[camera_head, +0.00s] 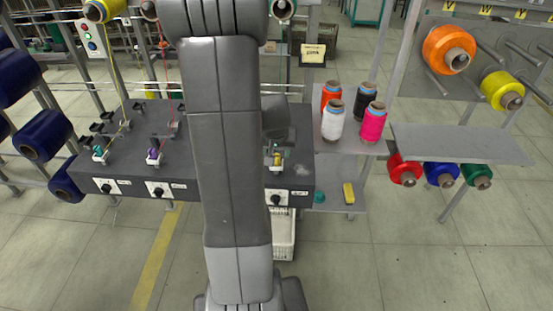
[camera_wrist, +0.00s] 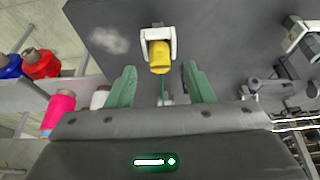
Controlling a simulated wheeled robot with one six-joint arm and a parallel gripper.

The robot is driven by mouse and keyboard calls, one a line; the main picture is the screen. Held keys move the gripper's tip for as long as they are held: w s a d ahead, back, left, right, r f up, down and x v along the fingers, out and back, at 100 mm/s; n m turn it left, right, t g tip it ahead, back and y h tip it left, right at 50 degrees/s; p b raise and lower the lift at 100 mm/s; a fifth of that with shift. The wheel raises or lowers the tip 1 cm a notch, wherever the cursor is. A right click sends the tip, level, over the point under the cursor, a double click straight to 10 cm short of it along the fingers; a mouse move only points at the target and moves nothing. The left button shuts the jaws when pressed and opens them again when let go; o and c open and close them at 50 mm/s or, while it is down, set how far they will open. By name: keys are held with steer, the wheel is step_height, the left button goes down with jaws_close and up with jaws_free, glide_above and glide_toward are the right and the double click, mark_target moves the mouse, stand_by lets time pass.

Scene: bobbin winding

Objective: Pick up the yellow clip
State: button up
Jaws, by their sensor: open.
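A small yellow piece (camera_wrist: 159,57) sits in a white U-shaped bracket (camera_wrist: 158,34) on the dark machine top in the wrist view. It also shows in the head view (camera_head: 277,157) beside my arm. A separate yellow block (camera_head: 349,194) lies on the low shelf at right of the machine. I cannot tell for certain which of the two is the clip. My gripper (camera_wrist: 160,82) has its two green fingers spread wide, with nothing between the tips. The bracketed yellow piece is just beyond the tips, between their lines. My arm hides part of the machine.
White (camera_head: 333,121), pink (camera_head: 373,122), red and black thread cones stand on a shelf right of the machine (camera_head: 130,180). A rack with large spools (camera_head: 448,50) is farther right. Other winding stations with teal and purple bobbins are at left. The front floor is mostly clear.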

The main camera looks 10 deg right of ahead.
steer(key=shift+x, duration=1.1)
jaws_close()
